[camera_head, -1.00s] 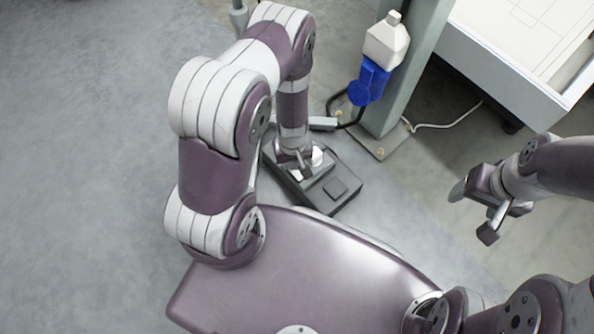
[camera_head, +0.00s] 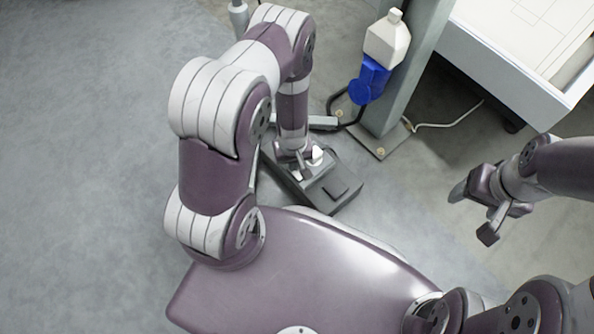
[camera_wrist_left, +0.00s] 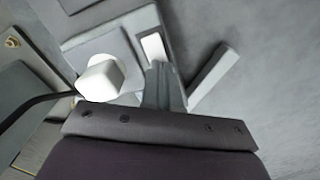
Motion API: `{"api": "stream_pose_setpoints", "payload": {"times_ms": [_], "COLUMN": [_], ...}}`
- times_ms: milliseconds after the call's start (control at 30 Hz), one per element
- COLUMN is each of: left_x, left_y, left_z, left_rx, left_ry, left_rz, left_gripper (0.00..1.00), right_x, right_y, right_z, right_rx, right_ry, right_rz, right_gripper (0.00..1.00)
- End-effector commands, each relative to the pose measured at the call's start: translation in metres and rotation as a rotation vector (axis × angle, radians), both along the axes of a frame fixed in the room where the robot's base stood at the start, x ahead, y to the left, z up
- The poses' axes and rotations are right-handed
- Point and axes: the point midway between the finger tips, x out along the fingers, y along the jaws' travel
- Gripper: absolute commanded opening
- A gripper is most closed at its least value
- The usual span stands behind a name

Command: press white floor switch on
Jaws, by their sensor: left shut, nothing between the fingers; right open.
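A dark grey floor box (camera_head: 325,196) lies on the concrete floor. It carries a flat white rectangular switch (camera_wrist_left: 153,48) and a blocky white knob (camera_wrist_left: 100,78), which also shows in the head view (camera_head: 317,156). My left gripper (camera_head: 304,173) points down over the box, shut and empty. In the left wrist view its fingertips (camera_wrist_left: 160,68) are at the near end of the white rectangle, right of the knob; I cannot tell whether they touch it. The gripper partly hides the box in the head view. My right gripper (camera_head: 467,211) is open and empty, well to the right.
A grey-green post (camera_head: 398,85) stands just behind the box, with a white bottle and blue holder (camera_head: 372,78) on it. A black cable (camera_head: 340,101) runs near the post's foot. A white cabinet (camera_head: 520,60) stands at upper right. The floor on the left is clear.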

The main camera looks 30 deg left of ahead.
Motion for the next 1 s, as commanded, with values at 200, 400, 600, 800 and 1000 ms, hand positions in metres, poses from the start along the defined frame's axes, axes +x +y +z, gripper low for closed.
{"api": "stream_pose_setpoints", "payload": {"times_ms": [200,400,600,800,1000], "left_x": [0.000,0.000,0.000,0.000,0.000], "left_y": [0.000,0.000,0.000,0.000,0.000], "left_z": [-0.004,-0.007,-0.003,0.020,0.042], "left_rx": [0.000,0.000,0.000,0.000,0.000], "left_ry": [0.000,0.000,0.000,0.000,0.000], "left_rz": [0.000,0.000,0.000,0.000,0.000], "left_gripper": [0.00,0.00,0.00,0.00,0.00], "right_x": [0.000,0.000,0.000,0.000,0.000], "right_y": [0.000,0.000,0.000,0.000,0.000], "right_z": [-0.004,-0.006,-0.002,0.021,0.042], "right_rx": [0.000,0.000,0.000,0.000,0.000], "right_ry": [0.000,0.000,0.000,0.000,0.000], "right_rz": [0.000,0.000,0.000,0.000,0.000], "right_gripper": [0.70,0.70,0.70,0.70,0.70]}}
